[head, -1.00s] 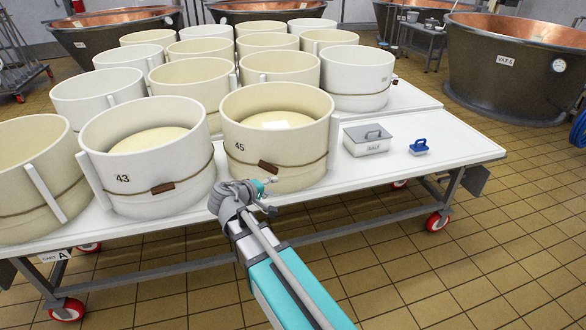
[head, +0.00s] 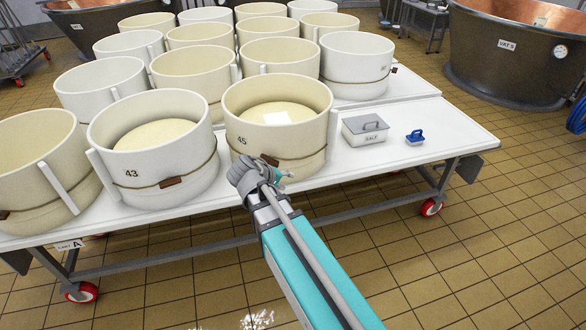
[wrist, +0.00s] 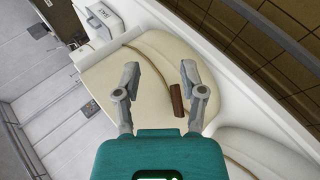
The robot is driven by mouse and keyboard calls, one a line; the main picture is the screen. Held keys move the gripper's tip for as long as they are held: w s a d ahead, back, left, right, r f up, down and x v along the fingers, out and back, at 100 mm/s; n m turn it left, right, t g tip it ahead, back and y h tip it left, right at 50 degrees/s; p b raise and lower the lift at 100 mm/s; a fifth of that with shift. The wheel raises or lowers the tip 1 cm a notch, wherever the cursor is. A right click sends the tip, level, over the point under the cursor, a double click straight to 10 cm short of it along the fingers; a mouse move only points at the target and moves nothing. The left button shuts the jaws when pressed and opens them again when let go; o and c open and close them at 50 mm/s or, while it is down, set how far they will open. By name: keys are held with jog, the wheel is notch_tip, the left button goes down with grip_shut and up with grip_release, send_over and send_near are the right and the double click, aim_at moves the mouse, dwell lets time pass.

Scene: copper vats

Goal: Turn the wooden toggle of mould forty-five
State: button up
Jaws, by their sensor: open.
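Mould forty-five (head: 247,115) is a cream round mould marked 45, standing near the cart's front edge with pale curd inside. A cord runs around its lower wall, and the brown wooden toggle (head: 269,160) sits on that cord. In the wrist view the toggle (wrist: 177,99) lies just inside the right finger, in front of the cream wall (wrist: 110,85). My gripper (head: 281,176) is in front of the mould's lower wall, close to the toggle. In the wrist view its two fingers (wrist: 160,75) are apart with nothing held. I cannot tell whether a finger touches the mould.
Mould 43 (head: 118,140) stands close on the left with its own toggle (head: 171,181). A lidded salt box (head: 365,131) and a blue brush (head: 415,137) are on the bare right part of the white cart top (head: 440,125). More moulds stand behind.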

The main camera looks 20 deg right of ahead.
jog(key=s+r+m+g+y+p, duration=0.2)
jog(key=s+r+y+p, duration=0.3)
jog(key=p, duration=0.9)
notch_tip(320, 180, up, 4)
jog(key=s+g, duration=0.1)
jog(key=s, duration=0.1)
jog(key=shift+s+d+m+g+y, duration=0.15)
jog(key=shift+s+m+g+y, duration=0.15)
jog(key=shift+s, duration=0.1)
jog(key=shift+r, duration=0.1)
jog(key=w+a+f+t+h+b, duration=0.2)
jog(key=w+f+t+h+b, duration=0.25)
jog(key=w+f+b, duration=0.8)
jog(key=w+a+n+t+h+b, duration=0.1)
jog(key=a+t+b, duration=0.2)
jog(key=b, duration=0.4)
jog(key=w+a+f+n+t+h+b, duration=0.1)
jog(key=w+a+n+t+h+b, duration=0.1)
jog(key=a+b, duration=0.3)
jog(key=t+b, duration=0.1)
jog(key=b, duration=0.2)
jog(key=shift+w+a, duration=0.15)
jog(key=shift+w, duration=0.1)
